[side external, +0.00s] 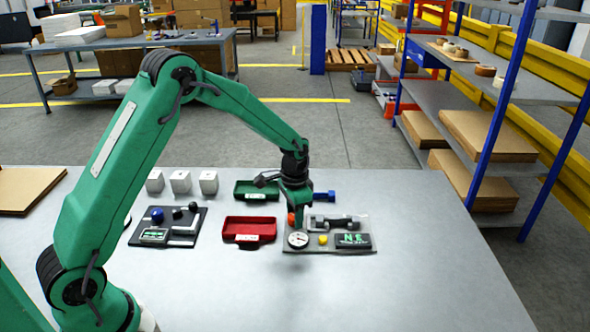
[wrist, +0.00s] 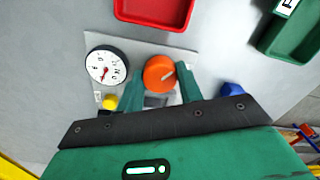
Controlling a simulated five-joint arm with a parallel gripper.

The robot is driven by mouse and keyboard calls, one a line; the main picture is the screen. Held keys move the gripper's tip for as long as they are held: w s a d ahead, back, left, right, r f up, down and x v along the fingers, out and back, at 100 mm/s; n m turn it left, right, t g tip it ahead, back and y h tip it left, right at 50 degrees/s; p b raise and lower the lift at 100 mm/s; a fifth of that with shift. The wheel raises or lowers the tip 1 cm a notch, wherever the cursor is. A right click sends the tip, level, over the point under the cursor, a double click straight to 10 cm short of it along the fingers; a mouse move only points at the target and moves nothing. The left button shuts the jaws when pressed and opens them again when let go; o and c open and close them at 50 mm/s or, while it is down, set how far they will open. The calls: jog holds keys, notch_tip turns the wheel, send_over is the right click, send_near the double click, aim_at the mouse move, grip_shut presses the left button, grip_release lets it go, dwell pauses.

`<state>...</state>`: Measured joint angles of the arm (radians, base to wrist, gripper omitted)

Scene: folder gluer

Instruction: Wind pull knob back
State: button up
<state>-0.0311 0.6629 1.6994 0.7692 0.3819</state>
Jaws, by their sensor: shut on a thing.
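The orange knob (side external: 291,219) stands on a grey panel (side external: 304,249) on the table; I take it to be the pull knob. My gripper (side external: 297,221) points down over the panel. In the wrist view my gripper (wrist: 161,82) has one green finger on each side of the knob and is shut on it. The knob's underside and shaft are hidden.
On the panel are a white dial gauge (side external: 298,239), a yellow button (side external: 323,239), a dark handle (side external: 334,223) and a black display (side external: 352,240). A red tray (side external: 248,228), green tray (side external: 256,190) and blue part (side external: 324,196) are close by. The table's right side is clear.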

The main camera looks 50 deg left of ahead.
jog(key=shift+d+n, duration=0.1)
jog(key=shift+n, duration=1.5)
jog(key=o, duration=0.7)
jog(key=shift+r, duration=0.15)
jog(key=shift+r, duration=3.8)
